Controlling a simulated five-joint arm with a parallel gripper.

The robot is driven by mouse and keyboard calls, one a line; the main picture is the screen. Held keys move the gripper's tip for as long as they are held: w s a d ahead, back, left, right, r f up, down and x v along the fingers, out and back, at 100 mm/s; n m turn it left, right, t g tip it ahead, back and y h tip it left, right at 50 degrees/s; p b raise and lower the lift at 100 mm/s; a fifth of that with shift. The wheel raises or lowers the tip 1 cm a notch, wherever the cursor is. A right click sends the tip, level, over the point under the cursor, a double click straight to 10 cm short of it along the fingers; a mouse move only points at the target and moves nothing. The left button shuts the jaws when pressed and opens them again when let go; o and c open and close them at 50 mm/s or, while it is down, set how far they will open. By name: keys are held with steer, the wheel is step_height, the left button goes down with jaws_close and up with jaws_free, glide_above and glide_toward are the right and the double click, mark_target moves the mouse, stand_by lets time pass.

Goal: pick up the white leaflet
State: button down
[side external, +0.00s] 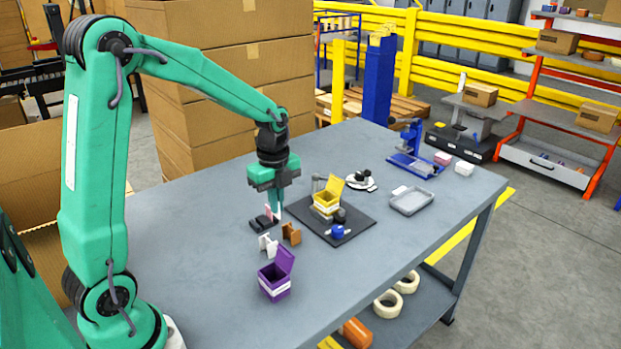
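My gripper (274,205) points straight down over the table, just above a small dark holder (262,224). A thin white upright piece, which looks like the white leaflet (280,210), shows right at the fingertips. A pink piece (268,212) stands beside it to the left. At this size I cannot tell whether the fingers are closed on the white piece or only around or beside it. A white folded piece (267,245) stands in front of the holder, with a brown one (291,234) to its right.
An open purple box (275,283) stands nearer the front edge. A dark mat (353,232) to the right bears an open yellow box (327,204) and a blue item (338,232). A grey tray (411,201) and blue device (414,160) lie farther right. The table's left side is clear.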

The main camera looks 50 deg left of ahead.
steer(key=shift+d+r, duration=0.3)
steer(key=shift+d, duration=0.15)
stand_by(0.4)
steer(key=w+a, duration=0.1)
steer(key=w, duration=0.4)
steer(key=w+a, duration=0.1)
steer(key=w, duration=0.5)
steer(key=w+a, duration=0.1)
steer(key=w, duration=0.4)
steer(key=shift+w+a+r, duration=0.15)
steer(key=shift+w+a, duration=0.15)
steer(key=shift+w, duration=0.05)
steer(key=shift+w+a, duration=0.2)
steer(key=shift+w, duration=0.85)
steer(key=shift+f, duration=0.35)
steer(key=shift+f, duration=2.8)
